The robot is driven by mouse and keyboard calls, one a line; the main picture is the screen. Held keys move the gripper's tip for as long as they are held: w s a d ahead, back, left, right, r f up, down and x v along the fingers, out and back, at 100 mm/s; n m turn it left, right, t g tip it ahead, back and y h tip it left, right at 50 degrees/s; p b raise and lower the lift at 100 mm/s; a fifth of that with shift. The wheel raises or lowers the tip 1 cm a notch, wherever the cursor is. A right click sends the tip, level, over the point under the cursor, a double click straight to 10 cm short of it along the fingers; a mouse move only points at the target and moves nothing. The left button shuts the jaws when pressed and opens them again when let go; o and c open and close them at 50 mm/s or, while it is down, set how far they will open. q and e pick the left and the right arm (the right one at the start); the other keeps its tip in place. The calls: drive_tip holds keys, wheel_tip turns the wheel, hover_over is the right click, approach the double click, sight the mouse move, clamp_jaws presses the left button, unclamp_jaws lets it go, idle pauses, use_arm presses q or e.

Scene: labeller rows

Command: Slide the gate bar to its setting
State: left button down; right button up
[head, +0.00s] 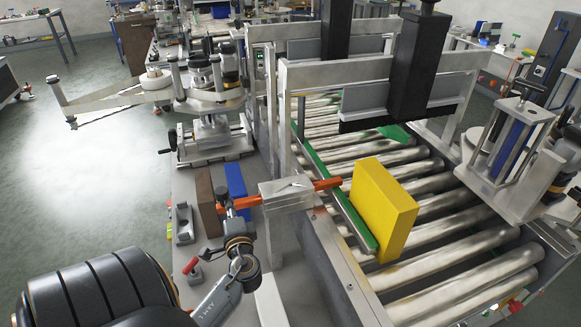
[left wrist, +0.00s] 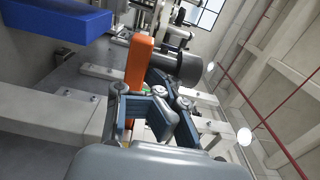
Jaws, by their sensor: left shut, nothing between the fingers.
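The orange gate bar (head: 243,202) runs through a grey clamp block (head: 286,192) on the conveyor's left side, toward the long green guide rail (head: 338,192). Its end also shows in the left wrist view (left wrist: 138,62). A yellow box (head: 384,207) stands on the rollers beside the rail. My left gripper (head: 230,212) is at the bar's outer end; in the left wrist view its fingers (left wrist: 155,97) are shut and empty, close to the bar. I cannot tell whether they touch it. My right gripper is not in view.
A brown block (head: 208,202) and a blue block (head: 237,180) stand close to the bar's outer end; the blue one also shows in the left wrist view (left wrist: 55,20). The labeller (head: 207,90) stands behind. Conveyor rollers (head: 475,240) extend right of the box.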

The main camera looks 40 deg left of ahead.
use_arm(q)
drive_tip(key=shift+s+a, duration=0.3)
drive_tip(key=shift+s, duration=0.3)
drive_tip(key=shift+s+a, duration=0.35)
drive_tip(key=shift+s, duration=0.3)
drive_tip(key=shift+s+a, duration=0.3)
drive_tip(key=shift+s, duration=0.35)
drive_tip(key=c, duration=1.1)
unclamp_jaws()
drive_tip(key=shift+a, duration=0.1)
drive_tip(key=shift+o, duration=0.2)
drive_tip(key=shift+r, duration=0.1)
drive_tip(key=v, duration=1.2)
